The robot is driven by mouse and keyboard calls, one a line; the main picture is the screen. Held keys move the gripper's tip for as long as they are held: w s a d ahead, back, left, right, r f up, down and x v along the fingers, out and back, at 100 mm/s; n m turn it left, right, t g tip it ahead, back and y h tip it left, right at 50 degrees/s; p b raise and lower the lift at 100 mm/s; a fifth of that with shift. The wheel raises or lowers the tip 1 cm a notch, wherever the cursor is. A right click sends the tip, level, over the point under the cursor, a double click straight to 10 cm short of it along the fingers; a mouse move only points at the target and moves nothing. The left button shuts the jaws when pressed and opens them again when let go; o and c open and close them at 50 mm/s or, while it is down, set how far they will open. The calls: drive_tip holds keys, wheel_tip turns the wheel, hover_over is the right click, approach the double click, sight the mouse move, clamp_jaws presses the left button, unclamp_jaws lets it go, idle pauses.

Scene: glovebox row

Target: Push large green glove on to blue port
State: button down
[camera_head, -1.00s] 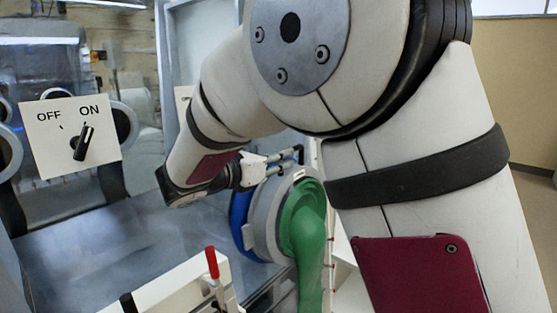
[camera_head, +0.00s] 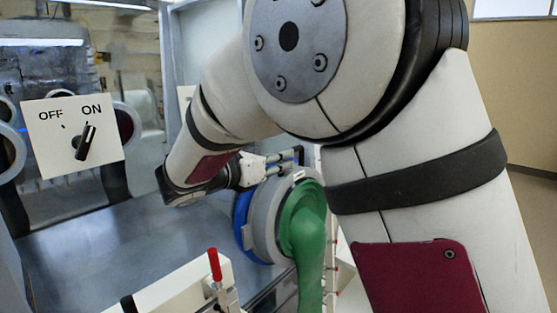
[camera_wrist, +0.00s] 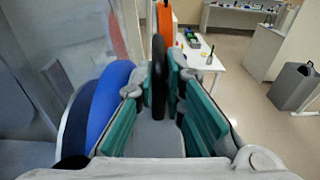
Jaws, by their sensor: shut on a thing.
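The large green glove (camera_head: 309,235) hangs down from a grey ring (camera_head: 265,222) at the middle of the head view. The blue port (camera_head: 241,222) shows as a blue rim just left of the grey ring; whether they touch is unclear. The blue port also fills the left middle of the wrist view (camera_wrist: 104,105). My gripper (camera_head: 298,157) is at the top of the ring. In the wrist view its teal-padded fingers are shut on a thin dark upright rim (camera_wrist: 158,70), which seems to belong to the glove's ring. The glove's hanging part is hidden there.
A white panel with an OFF/ON knob (camera_head: 72,137) stands at the left. A red-handled clamp (camera_head: 214,265) rises from a white block below. An orange piece (camera_wrist: 165,28) lies beyond the dark rim. A white table and a grey bin (camera_wrist: 294,86) stand farther off.

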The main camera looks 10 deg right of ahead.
drive_tip(key=shift+w+a, duration=0.25)
drive_tip(key=shift+w, duration=0.05)
idle(0.5)
drive_tip(key=c, duration=1.6)
unclamp_jaws()
drive_tip(key=v, duration=1.2)
drive_tip(key=shift+f, duration=0.1)
